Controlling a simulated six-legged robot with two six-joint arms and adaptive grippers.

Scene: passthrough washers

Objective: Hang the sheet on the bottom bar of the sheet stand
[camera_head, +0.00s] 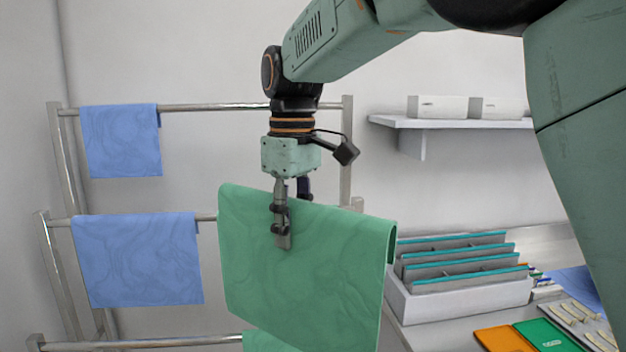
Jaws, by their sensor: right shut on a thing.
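A green sheet (300,270) hangs folded from my right gripper (290,220), which is shut on its top edge. The sheet is in front of the sheet stand (345,150), a metal rack with bars at several heights. The bottom bar (150,343) shows at the lower left of the head view. Its right part is hidden behind the held sheet. Another green cloth (262,341) shows at the bottom edge, at the level of that bar, mostly hidden. My left gripper is not in view.
Blue sheets hang on the top bar (210,107) and the middle bar (205,217), at their left. At the right, a counter holds a divided grey bin (465,298), an orange case (502,338) and a green case (548,336). A wall shelf (450,123) carries white boxes.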

